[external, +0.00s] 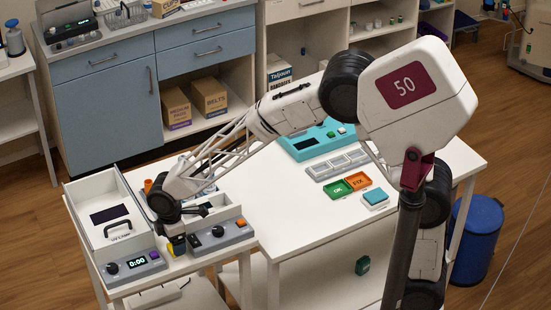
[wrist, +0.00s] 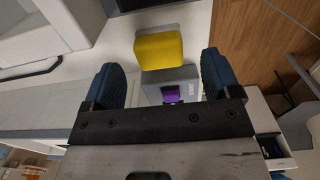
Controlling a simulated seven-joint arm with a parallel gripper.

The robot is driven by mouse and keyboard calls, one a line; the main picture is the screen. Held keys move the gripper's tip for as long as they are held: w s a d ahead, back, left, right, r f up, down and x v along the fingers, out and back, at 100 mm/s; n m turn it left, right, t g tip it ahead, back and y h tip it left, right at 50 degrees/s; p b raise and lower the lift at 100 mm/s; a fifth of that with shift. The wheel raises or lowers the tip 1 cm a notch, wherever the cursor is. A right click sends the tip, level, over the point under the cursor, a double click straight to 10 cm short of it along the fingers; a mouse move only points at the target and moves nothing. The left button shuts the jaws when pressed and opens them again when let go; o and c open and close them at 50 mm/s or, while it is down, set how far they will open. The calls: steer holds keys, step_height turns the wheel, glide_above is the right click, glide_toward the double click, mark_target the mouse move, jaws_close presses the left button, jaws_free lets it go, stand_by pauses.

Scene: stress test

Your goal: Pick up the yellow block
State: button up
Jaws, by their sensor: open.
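The yellow block (wrist: 158,47) shows whole in the wrist view, on a white surface beside a grey control panel. It lies beyond my gripper (wrist: 160,76), in line with the gap between the two dark blue fingers. The fingers are apart and nothing is between them that I can see as held. In the external view my gripper (external: 178,238) points down over the left end of the white bench. A bit of yellow (external: 169,248) shows there, mostly hidden by the gripper. I cannot tell the exact height between fingers and block.
A white UV-lamp box (external: 85,208) with a control panel (external: 133,265) stands left of the gripper. A grey device with a black knob (external: 220,236) stands close on its right. The bench's front middle is clear.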

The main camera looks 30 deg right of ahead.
steer(key=shift+f, duration=1.75)
steer(key=c, duration=1)
